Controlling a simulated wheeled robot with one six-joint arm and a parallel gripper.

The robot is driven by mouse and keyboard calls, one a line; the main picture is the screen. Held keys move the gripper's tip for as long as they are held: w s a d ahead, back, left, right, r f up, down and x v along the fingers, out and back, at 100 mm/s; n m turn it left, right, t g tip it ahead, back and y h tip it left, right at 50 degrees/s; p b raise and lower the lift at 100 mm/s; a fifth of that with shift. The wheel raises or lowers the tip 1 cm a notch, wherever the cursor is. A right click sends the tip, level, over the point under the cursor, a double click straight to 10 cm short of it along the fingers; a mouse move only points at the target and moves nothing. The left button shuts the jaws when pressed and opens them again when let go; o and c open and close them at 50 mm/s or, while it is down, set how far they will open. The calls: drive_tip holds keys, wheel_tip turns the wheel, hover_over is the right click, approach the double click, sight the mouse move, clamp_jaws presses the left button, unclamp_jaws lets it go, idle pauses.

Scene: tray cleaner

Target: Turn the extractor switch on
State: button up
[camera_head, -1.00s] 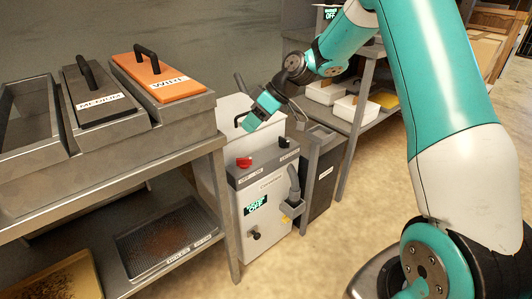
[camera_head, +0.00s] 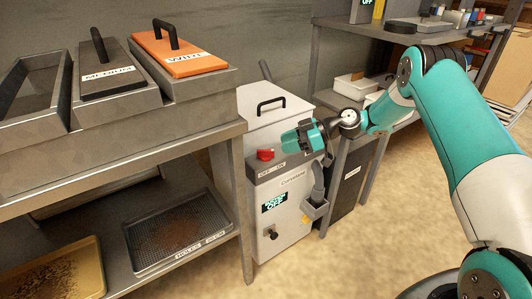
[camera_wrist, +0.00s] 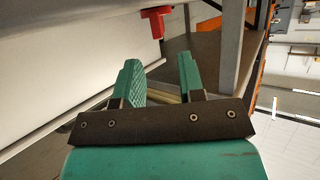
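The extractor (camera_head: 290,205) is a white cabinet with a black handle on its lid and a display reading OFF. Its red switch (camera_head: 265,154) sits on the grey front ledge, above a label reading OFF and ON. My gripper (camera_head: 285,140) reaches in from the right, close to the right of the switch; I cannot tell whether they touch in the head view. In the wrist view the fingers (camera_wrist: 160,75) are apart with nothing between them, and the red switch (camera_wrist: 154,20) shows beyond the fingertips.
A metal table (camera_head: 190,140) with lidded trays, one orange and labelled WIDE (camera_head: 180,50), stands to the left. A dark bin (camera_head: 350,185) stands right of the extractor. A shelf unit (camera_head: 315,60) is behind. Floor in front is free.

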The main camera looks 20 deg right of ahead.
sight(265, 154)
drive_tip(key=b+x, duration=0.1)
drive_tip(key=x, duration=0.7)
